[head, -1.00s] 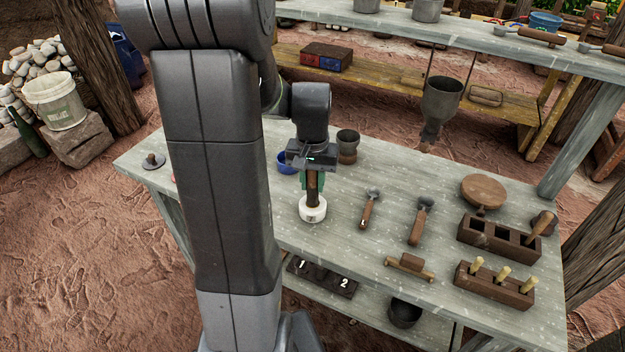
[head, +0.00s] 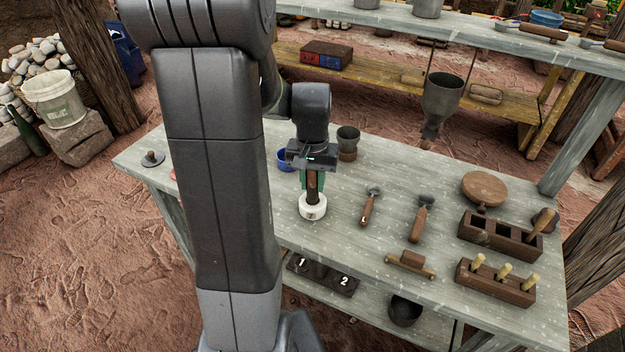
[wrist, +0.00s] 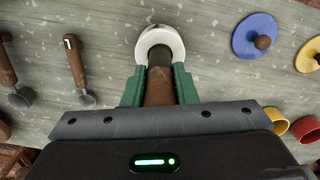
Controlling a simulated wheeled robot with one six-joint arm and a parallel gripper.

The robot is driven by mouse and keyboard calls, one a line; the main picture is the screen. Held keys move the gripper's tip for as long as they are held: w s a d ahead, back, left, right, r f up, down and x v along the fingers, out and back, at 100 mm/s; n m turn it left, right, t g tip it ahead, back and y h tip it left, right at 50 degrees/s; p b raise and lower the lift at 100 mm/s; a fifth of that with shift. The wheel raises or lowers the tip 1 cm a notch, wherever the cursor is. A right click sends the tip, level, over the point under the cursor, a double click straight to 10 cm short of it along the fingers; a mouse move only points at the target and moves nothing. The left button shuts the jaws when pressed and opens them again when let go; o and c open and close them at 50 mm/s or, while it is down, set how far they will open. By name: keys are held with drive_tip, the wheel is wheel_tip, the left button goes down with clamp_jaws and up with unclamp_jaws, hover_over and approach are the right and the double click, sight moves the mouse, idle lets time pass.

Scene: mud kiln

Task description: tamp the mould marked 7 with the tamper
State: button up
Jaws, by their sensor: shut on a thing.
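My gripper (head: 312,180) is shut on the upright brown handle (head: 313,196) of the tamper, above the grey bench (head: 345,235). The green fingers (wrist: 158,90) sit on both sides of the handle in the wrist view. At the handle's lower end is a white round piece (head: 313,211) at bench level, which also shows in the wrist view (wrist: 143,45). I cannot tell whether it is the tamper's head or a mould around it. No mark 7 is readable in either view.
Two tools with brown handles (head: 367,208) (head: 420,222) lie right of my gripper. Dark wooden blocks (head: 495,284) occupy the right end. Plates marked 1 and 2 (head: 322,277) lie below the bench top.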

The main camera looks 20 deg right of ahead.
drive_tip(key=shift+r+p, duration=3.5)
drive_tip(key=shift+r, duration=0.8)
